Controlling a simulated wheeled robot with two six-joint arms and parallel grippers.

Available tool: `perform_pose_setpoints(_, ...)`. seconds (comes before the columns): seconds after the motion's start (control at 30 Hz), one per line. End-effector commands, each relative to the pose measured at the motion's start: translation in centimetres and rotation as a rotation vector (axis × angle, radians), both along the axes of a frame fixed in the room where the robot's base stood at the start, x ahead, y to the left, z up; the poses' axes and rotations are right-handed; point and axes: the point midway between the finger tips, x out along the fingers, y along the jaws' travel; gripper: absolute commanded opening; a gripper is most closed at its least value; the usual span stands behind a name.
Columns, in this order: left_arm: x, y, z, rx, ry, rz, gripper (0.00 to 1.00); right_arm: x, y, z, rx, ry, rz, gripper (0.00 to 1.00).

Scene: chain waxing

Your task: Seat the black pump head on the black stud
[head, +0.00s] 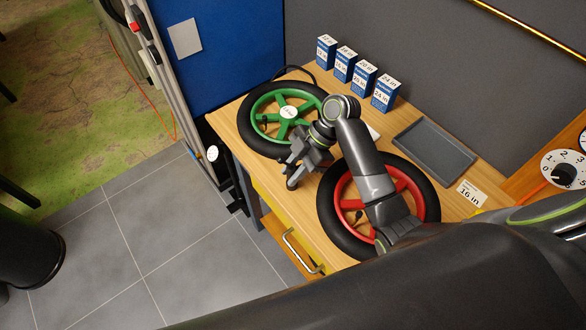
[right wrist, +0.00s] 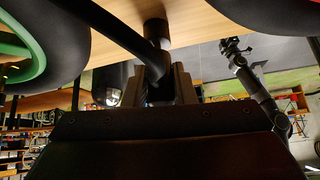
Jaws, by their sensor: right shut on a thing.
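My right gripper (head: 296,168) is over the table between the green wheel and the red wheel. In the right wrist view its fingers (right wrist: 160,88) are shut on a dark piece, the black pump head (right wrist: 159,90), with a thick black hose (right wrist: 125,28) running up left. A short black cylinder, apparently the black stud (right wrist: 155,31), stands against the wood just beyond the pump head. The two look apart or barely touching; I cannot tell which. In the head view the gripper hides both. My left gripper (right wrist: 233,46) seems to show small in the right wrist view, its jaws unclear.
The green wheel (head: 254,128) and red wheel (head: 332,222) lie on the wooden table (head: 232,124) on either side of my right gripper. A grey tray (head: 434,152) and blue boxes (head: 344,66) are farther back. A drawer handle (head: 300,252) juts from the front.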

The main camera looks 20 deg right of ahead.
Motion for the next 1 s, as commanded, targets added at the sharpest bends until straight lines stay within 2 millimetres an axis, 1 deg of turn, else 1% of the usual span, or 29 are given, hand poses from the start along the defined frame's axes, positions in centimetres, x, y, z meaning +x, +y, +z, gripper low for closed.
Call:
perform_pose_setpoints(0.7, 0.0, 0.0, -0.8, 0.0, 0.001, 0.0, 0.35, 0.0, 0.0, -1.1, 0.0, 0.0, 0.0, 0.01)
perform_pose_setpoints(1.0, 0.0, 0.0, -0.8, 0.0, 0.001, 0.0, 0.35, 0.0, 0.0, -1.2, 0.0, 0.0, 0.0, 0.01)
